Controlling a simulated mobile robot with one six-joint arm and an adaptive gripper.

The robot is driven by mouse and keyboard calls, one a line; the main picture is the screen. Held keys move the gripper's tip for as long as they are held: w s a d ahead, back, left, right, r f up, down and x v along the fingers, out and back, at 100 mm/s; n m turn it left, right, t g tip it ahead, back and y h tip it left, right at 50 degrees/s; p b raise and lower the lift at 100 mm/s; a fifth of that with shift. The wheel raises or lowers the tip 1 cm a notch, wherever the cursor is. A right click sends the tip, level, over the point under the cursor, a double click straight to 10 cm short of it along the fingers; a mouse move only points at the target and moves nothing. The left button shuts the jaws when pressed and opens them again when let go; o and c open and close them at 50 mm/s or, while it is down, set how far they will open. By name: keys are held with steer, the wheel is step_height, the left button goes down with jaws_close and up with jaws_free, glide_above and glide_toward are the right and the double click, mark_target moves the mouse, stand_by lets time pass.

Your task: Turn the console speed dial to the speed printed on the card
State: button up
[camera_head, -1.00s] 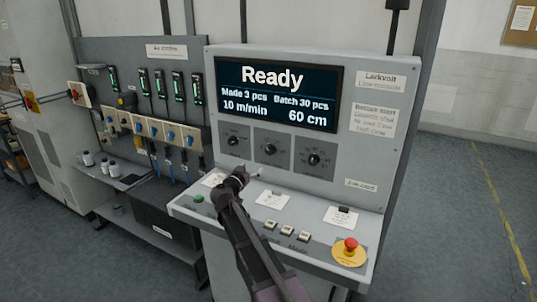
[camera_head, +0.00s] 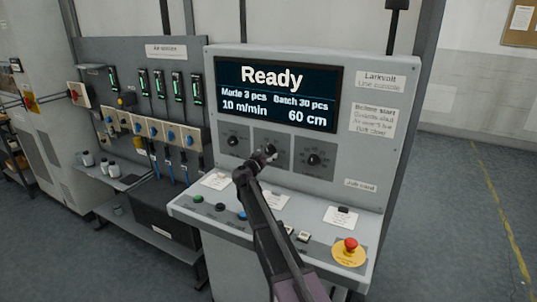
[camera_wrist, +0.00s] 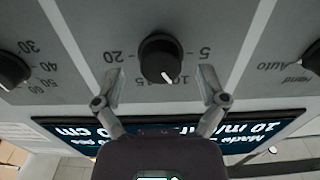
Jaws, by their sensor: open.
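The speed dial (camera_wrist: 160,58) is a black knob with a white pointer, on a scale marked 5, 10, 15 and 20. In the wrist view, which is upside down, its pointer is by the 10. My gripper (camera_wrist: 161,80) is open, its fingers on either side of the knob and apart from it. In the head view my gripper (camera_head: 266,154) is at the middle dial panel (camera_head: 284,140) and partly covers the knob. The console screen (camera_head: 277,95) reads Ready, 10 m/min, 60 cm. A clipped card (camera_head: 341,220) lies on the ledge, its print too small to read.
A numbered dial (camera_wrist: 10,70) and an Auto/Hand dial (camera_wrist: 314,58) flank the speed dial. The sloped ledge (camera_head: 180,208) carries buttons, other cards and a red emergency stop (camera_head: 350,246). An air-service panel (camera_head: 110,55) stands left of the console.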

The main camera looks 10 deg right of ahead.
steer(key=shift+w+d, duration=0.3)
steer(key=shift+w, duration=0.15)
steer(key=shift+c, duration=0.2)
steer(key=c, duration=1)
steer(key=shift+d, duration=0.1)
steer(key=shift+c, duration=0.6)
steer(key=shift+n, duration=0.5)
steer(key=n, duration=1.1)
steer(key=shift+s, duration=0.1)
